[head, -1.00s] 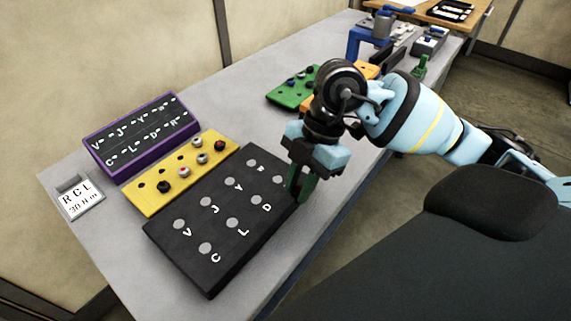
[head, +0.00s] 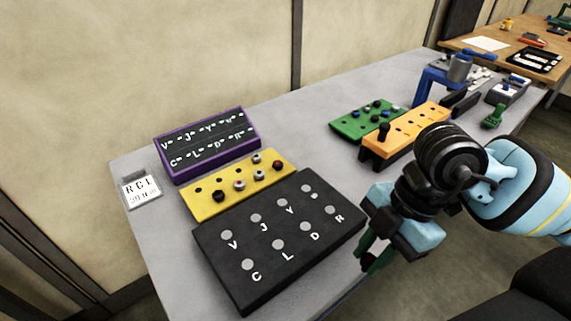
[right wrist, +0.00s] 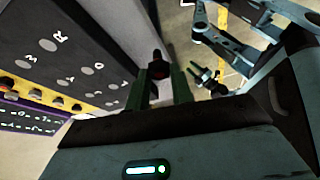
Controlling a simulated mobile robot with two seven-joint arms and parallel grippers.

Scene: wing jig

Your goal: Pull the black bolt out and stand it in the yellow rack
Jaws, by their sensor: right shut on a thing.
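My right gripper (head: 374,256) is beside the front right edge of the black lettered panel (head: 233,275) in the head view. It is shut on a dark bolt (right wrist: 157,64), which shows between its green fingers in the right wrist view with a reddish tint; the head view hides it. The yellow rack (head: 205,210) lies behind the panel. Another black bolt (head: 384,131) stands in the orange block (head: 412,134). My left gripper is not in view.
A purple-framed lettered board (head: 213,168) stands behind the rack. A small RCL sign (head: 141,190) is at the left. A green rack (head: 352,124) and a blue stand (head: 425,88) are farther right. Bare grey table lies between the yellow and green racks.

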